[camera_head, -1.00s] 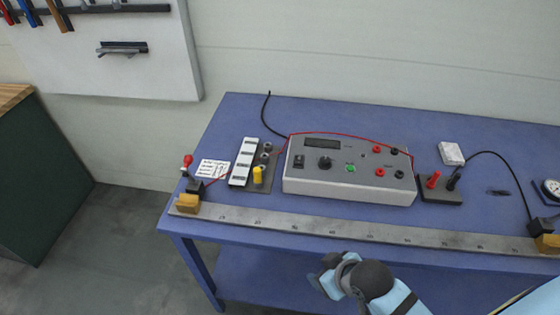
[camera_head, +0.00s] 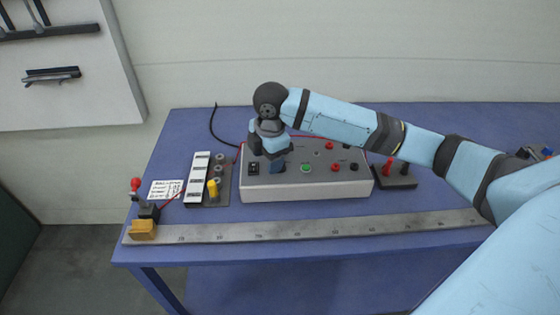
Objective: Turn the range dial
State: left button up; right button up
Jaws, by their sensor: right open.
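The grey instrument box (camera_head: 310,187) stands on the blue bench, its sloped panel facing me. My right gripper (camera_head: 277,166) points down over the left part of this panel, where the range dial is. The gripper hides the dial and the display, so I cannot tell whether the fingers touch the dial or stand around it. The right gripper is open. A black rocker switch (camera_head: 254,168) shows just left of it, and a green button (camera_head: 306,169) just right. My left gripper is not in view.
A long steel ruler (camera_head: 300,229) runs along the bench's front edge. Left of the box are a white switch strip (camera_head: 198,180), a yellow knob (camera_head: 212,188) and a paper label (camera_head: 166,189).

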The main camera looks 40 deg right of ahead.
jog(key=w+d+r, duration=0.3)
jog(key=d+r, duration=0.3)
jog(key=d, duration=0.1)
jog(key=f, duration=1.2)
jog(key=shift+w+a+f, duration=0.25)
jog(key=shift+w+f, duration=0.05)
jog(key=shift+w, duration=0.05)
jog(key=shift+f, duration=0.65)
